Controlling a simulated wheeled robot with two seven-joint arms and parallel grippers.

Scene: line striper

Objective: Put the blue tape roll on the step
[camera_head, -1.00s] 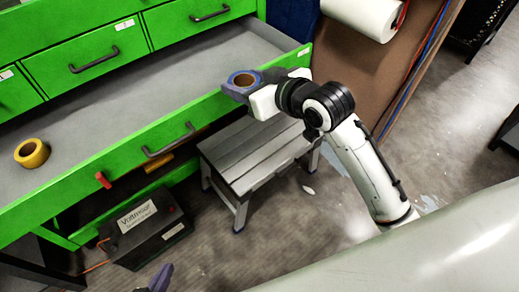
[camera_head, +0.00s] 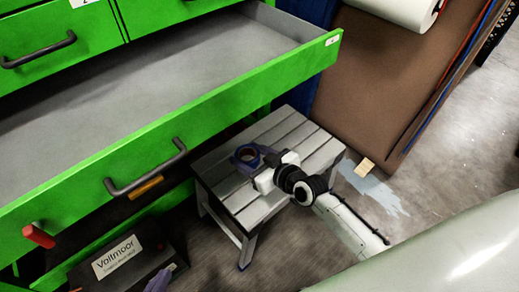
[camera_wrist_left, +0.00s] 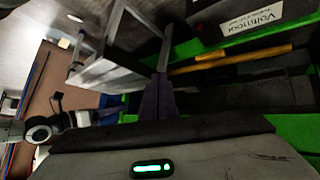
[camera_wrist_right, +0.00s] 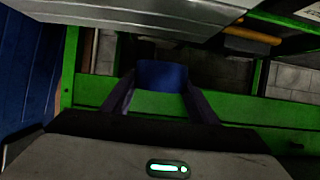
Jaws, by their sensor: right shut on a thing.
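The blue tape roll (camera_head: 247,155) is held by my right gripper (camera_head: 254,162), which is shut on it. In the head view both overlap the top of the grey slatted step (camera_head: 287,124). The right wrist view shows the roll (camera_wrist_right: 162,76) between the fingers, with a gap in the picture between it and a grey surface at the top that looks like the step. I cannot tell how high the roll is. My left gripper (camera_head: 158,280) is at the bottom edge of the head view. In the left wrist view its fingers (camera_wrist_left: 160,85) are together and empty.
A green cabinet with an open, grey-lined drawer (camera_head: 170,75) stands behind and left of the step. A black Voltmoor battery (camera_head: 125,265) is at lower left. A brown board (camera_head: 385,75) leans at the right. A small tan piece (camera_head: 365,167) is on the floor.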

